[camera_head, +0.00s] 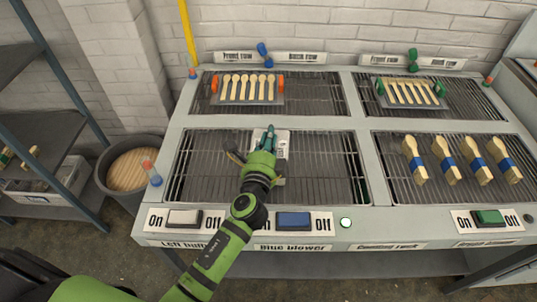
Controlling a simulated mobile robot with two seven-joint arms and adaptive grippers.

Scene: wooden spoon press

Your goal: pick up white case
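The white case (284,140) is a small pale piece with dark lettering. It lies on the front-left wire rack (325,165), and its left side and lower part are partly hidden by my gripper. My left gripper (251,144), on a green arm, is over that rack right beside the case. Its dark fingers are spread apart, one to the left and one at the case's left edge. I cannot tell whether it touches the case. My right gripper is out of view.
Wooden spoons sit in holders on the back-left (248,87) and back-right (410,93) racks. Blue-banded bundles (445,160) lie on the front-right rack. White (184,217), blue (293,219) and green (488,217) switches line the front edge. A bin (130,168) stands left.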

